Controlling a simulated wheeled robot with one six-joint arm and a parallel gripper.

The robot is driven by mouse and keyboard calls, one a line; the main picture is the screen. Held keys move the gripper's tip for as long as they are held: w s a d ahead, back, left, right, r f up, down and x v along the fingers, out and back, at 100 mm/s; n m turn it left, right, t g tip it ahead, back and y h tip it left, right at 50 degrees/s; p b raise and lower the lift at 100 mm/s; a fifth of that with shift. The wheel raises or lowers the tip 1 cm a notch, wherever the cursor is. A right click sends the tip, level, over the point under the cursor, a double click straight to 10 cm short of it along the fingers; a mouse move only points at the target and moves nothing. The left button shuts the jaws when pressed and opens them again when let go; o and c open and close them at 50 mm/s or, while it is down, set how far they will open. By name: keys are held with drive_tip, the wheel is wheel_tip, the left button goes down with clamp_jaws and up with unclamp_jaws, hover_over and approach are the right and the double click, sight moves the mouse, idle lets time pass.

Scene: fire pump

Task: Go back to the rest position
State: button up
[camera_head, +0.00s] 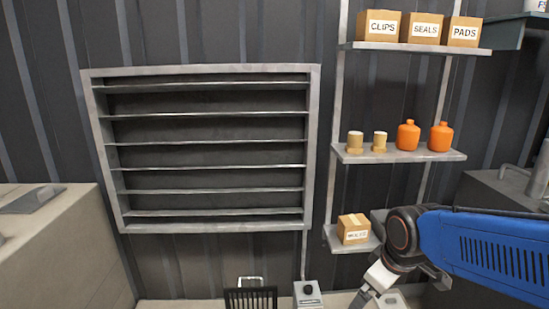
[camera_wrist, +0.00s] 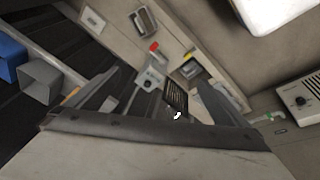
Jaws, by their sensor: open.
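My blue arm reaches in from the right edge in the head view and bends down at a dark joint. My gripper (camera_head: 372,296) hangs below that joint at the bottom of the picture, in front of the low shelf, and its tips are hard to make out there. In the wrist view my gripper (camera_wrist: 158,95) has its two dark fingers spread wide apart. Nothing is held between them. Behind the gap lie a dark slatted piece (camera_wrist: 176,96) and a grey box with a round knob (camera_wrist: 150,80), both apart from the fingers.
A louvered vent (camera_head: 205,69) fills the wall. Shelves (camera_head: 400,155) hold labelled cartons, orange bottles (camera_head: 408,135) and tan cylinders; a small carton (camera_head: 353,230) sits close to my arm. A grey knobbed box (camera_head: 308,293) and a black slatted piece (camera_head: 250,300) stand low. A counter (camera_head: 60,240) is left.

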drive_tip(key=s+d+r+m, duration=0.2)
drive_tip(key=s+m, duration=0.1)
drive_tip(key=s, duration=0.2)
drive_tip(key=s+d+r+m+t, duration=0.1)
drive_tip(key=s+d+r+m, duration=0.1)
drive_tip(key=s+d+m, duration=0.1)
drive_tip(key=s+m, duration=0.1)
drive_tip(key=s, duration=0.1)
drive_tip(key=shift+s+d+m+h, duration=0.25)
drive_tip(key=shift+s+m+h, duration=0.05)
drive_tip(key=shift+s, duration=0.1)
drive_tip(key=shift+r, duration=0.1)
